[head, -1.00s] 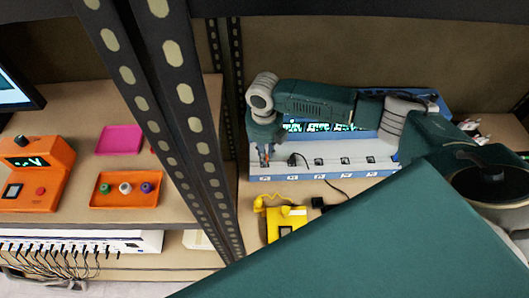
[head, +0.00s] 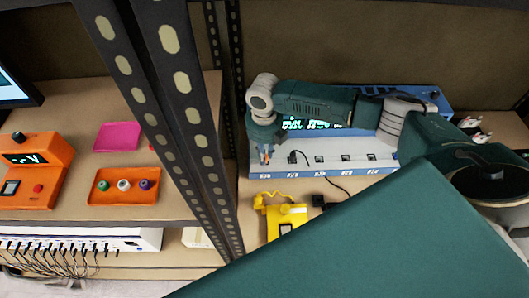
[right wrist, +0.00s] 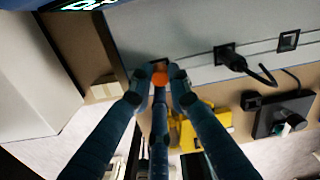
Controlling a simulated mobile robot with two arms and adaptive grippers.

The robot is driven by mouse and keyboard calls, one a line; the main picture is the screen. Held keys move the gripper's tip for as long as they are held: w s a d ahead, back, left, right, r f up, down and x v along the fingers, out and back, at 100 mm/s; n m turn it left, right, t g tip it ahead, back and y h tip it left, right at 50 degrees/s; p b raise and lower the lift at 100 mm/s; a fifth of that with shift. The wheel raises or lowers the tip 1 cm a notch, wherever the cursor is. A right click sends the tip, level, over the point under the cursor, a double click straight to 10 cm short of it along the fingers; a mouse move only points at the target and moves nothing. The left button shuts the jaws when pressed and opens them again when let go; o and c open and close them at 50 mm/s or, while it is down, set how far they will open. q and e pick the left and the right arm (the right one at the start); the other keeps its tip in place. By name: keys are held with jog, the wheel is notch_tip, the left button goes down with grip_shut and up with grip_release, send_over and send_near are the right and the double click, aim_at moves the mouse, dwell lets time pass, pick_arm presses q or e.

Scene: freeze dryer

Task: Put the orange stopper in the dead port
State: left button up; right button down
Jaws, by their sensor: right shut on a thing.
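My right gripper (head: 265,154) points down at the left end of the blue-and-white port unit (head: 330,158). In the right wrist view the gripper (right wrist: 160,78) is shut on the small orange stopper (right wrist: 160,78). The stopper is at or just in front of a dark port (right wrist: 158,64) on the pale front ledge. The fingers partly hide that port, and I cannot tell whether the stopper is inside it. Which port is dead cannot be read. My left gripper is out of view.
A black plug (right wrist: 231,59) with a cable sits in the neighbouring port, and an empty-looking port (right wrist: 288,40) lies beyond. A yellow device (head: 287,215) stands in front. A dark rack post (head: 190,110) separates the left shelf with its orange tray (head: 124,198).

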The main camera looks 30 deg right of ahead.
jog(key=shift+f, duration=0.4)
jog(key=c, duration=1.6)
grip_release()
jog(key=shift+o, duration=0.2)
jog(key=shift+r, duration=0.1)
notch_tip(320, 180, up, 12)
jog(key=shift+s, duration=0.15)
